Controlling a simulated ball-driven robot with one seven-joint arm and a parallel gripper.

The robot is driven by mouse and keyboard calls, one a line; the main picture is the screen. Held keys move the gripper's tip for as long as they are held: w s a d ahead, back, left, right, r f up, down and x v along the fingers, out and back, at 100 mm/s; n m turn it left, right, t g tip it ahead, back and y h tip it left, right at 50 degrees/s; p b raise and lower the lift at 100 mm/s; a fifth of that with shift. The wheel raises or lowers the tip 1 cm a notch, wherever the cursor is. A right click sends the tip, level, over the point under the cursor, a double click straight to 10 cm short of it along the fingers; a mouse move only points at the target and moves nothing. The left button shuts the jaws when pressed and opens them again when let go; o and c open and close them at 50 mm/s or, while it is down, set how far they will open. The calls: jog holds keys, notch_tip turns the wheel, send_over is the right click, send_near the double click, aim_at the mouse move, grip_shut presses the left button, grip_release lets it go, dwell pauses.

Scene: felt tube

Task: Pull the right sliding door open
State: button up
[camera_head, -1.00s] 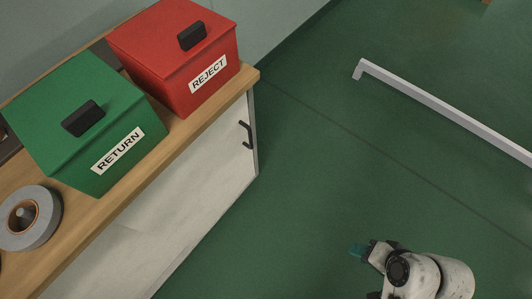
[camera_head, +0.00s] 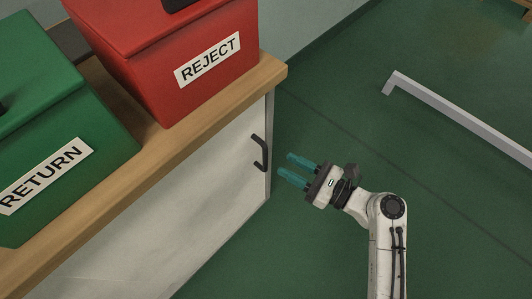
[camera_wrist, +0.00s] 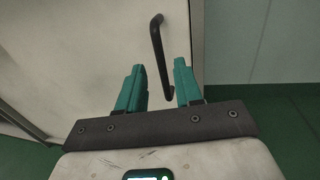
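The right sliding door (camera_head: 215,215) is the pale front panel of the wooden-topped cabinet. It also fills the upper left of the wrist view (camera_wrist: 85,50). A dark bar handle (camera_head: 261,153) sits near its right edge. In the wrist view the handle (camera_wrist: 158,45) stands beyond the fingers, its lower end showing between them. My gripper (camera_head: 293,169) is to the right of the handle in the head view, pointing at the door, apart from it. Its two teal fingers are open with nothing held; they also show in the wrist view (camera_wrist: 160,82).
A red REJECT box (camera_head: 165,60) and a green RETURN box (camera_head: 60,120) stand on the cabinet top (camera_head: 270,72). A pale rail (camera_head: 460,115) lies at the right. The green floor (camera_head: 330,110) between cabinet and rail is clear.

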aim_at(265, 154)
jog(key=b+x, duration=0.1)
jog(key=x, duration=0.7)
jog(key=shift+c, duration=0.5)
grip_shut()
jog(key=shift+s, duration=0.1)
